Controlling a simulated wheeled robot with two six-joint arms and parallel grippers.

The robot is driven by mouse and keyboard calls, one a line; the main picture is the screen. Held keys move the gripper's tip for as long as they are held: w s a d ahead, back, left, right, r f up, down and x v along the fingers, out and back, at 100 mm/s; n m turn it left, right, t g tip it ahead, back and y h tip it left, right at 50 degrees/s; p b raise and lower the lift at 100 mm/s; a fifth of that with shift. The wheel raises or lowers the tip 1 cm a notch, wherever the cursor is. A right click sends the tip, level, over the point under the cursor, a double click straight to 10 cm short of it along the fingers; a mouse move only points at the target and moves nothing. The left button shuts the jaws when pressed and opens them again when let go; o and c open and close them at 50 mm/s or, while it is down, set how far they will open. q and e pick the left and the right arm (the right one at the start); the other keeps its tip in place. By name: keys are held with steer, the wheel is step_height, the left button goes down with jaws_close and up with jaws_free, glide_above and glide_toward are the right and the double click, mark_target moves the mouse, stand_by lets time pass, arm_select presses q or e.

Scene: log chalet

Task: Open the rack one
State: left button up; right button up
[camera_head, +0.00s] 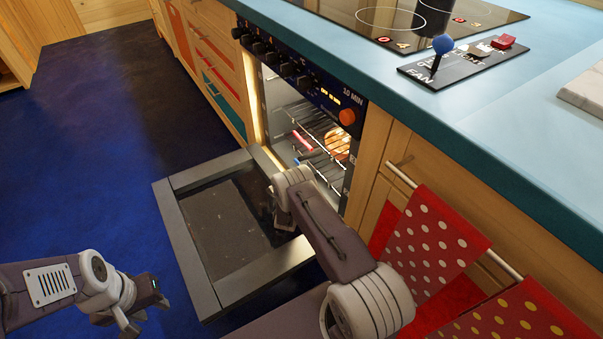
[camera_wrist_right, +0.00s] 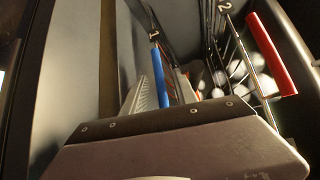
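The oven (camera_head: 330,103) has its door (camera_head: 183,235) folded down open. Inside are wire racks (camera_head: 330,172). In the right wrist view, a blue handle (camera_wrist_right: 157,72) is by the label "1" and a red handle (camera_wrist_right: 272,55) is by the label "2". The red handle also shows in the head view (camera_head: 302,140). My right gripper (camera_wrist_right: 163,95) reaches into the oven opening, its fingers beside the blue handle; whether they grip it is unclear. In the head view my right arm hides most of that gripper. My left gripper (camera_head: 146,312) is open and empty, left of the door.
The blue counter (camera_head: 465,115) with a cooktop (camera_head: 400,18) and a fan lever (camera_head: 442,45) runs above the oven. Dotted towels (camera_head: 437,243) hang on a rail at right. Drawers (camera_head: 215,60) lie beyond the oven. The blue floor (camera_head: 90,140) at left is clear.

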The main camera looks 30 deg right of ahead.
steer(key=shift+c, duration=0.3)
jaws_close()
stand_by(1.1)
